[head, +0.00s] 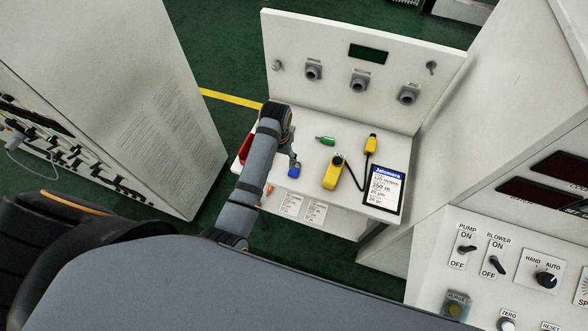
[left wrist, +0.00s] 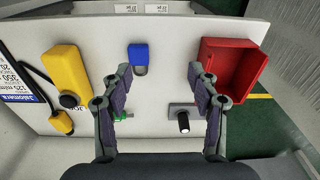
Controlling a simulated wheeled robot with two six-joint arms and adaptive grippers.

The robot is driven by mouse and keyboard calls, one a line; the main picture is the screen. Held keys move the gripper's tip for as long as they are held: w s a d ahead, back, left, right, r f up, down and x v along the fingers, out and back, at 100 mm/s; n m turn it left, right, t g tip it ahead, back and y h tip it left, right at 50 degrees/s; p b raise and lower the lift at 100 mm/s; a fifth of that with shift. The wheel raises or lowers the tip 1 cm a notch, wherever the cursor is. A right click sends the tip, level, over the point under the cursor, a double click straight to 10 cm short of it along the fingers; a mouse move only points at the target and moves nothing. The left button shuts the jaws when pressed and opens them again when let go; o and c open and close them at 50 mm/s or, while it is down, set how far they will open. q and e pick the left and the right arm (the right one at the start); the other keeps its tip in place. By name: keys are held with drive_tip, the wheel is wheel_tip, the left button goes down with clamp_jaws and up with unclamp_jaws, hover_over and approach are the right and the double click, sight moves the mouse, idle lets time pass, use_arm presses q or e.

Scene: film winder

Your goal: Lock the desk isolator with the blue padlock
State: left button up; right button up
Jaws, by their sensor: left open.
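The blue padlock (head: 293,171) lies on the white desk near its front, and it also shows in the left wrist view (left wrist: 141,56). A grey block with a black knob (left wrist: 184,120), which looks like the desk isolator, is on the desk in the left wrist view; in the head view my arm seems to hide it. In the head view the left gripper (head: 289,157) hangs beside the padlock. My right gripper is not in view.
A red open bin (left wrist: 228,68), a yellow pendant (head: 334,172) with a black cable, a green item (head: 326,141) and a dark-framed display (head: 386,189) are on the desk. A panel with knobs (head: 359,83) rises behind.

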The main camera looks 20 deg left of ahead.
use_arm(q)
drive_tip(key=w+d+r, duration=0.1)
drive_tip(key=w+d, duration=0.3)
hover_over(294, 170)
drive_tip(key=shift+g, duration=0.4)
drive_tip(key=f, duration=0.4)
drive_tip(key=shift+w+f, duration=0.2)
drive_tip(key=shift+w, duration=0.1)
drive_tip(key=shift+f, duration=0.35)
drive_tip(key=f, duration=0.2)
drive_tip(key=f+b, duration=0.1)
drive_tip(key=f, duration=0.1)
drive_tip(key=shift+s+f, duration=0.1)
drive_tip(key=shift+s, duration=0.25)
drive_tip(key=shift+f+b, duration=0.3)
drive_tip(key=shift+f, duration=0.15)
drive_tip(key=shift+w, duration=0.1)
clamp_jaws()
drive_tip(key=shift+r, duration=0.1)
